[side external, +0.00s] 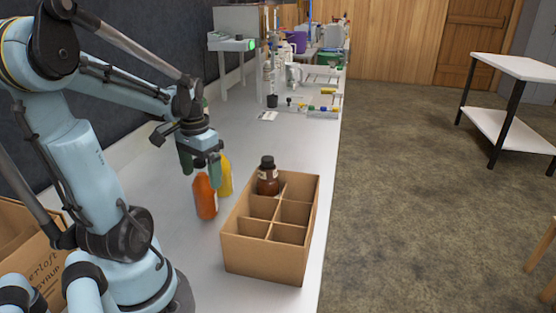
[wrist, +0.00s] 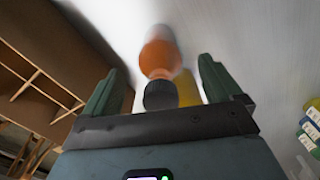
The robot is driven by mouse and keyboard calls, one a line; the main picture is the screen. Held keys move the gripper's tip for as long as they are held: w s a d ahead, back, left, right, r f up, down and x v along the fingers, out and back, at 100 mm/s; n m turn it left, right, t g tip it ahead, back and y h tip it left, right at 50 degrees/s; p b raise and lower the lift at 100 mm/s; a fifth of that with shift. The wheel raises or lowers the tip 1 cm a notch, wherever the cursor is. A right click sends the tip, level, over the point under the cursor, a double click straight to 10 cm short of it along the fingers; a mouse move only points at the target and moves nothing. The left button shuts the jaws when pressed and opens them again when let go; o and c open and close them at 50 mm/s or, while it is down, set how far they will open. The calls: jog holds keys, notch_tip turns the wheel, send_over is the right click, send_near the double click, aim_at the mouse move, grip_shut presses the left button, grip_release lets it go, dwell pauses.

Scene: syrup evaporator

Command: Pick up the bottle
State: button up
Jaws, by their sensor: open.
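An orange bottle (side external: 205,198) stands on the white counter, and a yellow bottle (side external: 225,177) stands close behind it. My gripper (side external: 200,164) is open just above the orange bottle, its fingers pointing down. In the wrist view, the orange bottle (wrist: 160,54) and its dark cap (wrist: 160,95) show between the two spread fingers (wrist: 159,68). Part of the yellow bottle (wrist: 187,86) shows beside the cap. I cannot tell whether a finger touches either bottle. A brown bottle (side external: 267,181) with a dark cap stands in a far compartment of the divided cardboard box (side external: 265,259).
The divided box stands right of the orange bottle, near the counter's edge; its other visible compartments look empty. Another cardboard box (side external: 38,262) is at the lower left beside my arm. Glassware and small items (side external: 300,85) fill the far counter. The counter between is mostly clear.

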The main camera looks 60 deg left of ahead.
jog(key=shift+f, duration=0.95)
grip_shut()
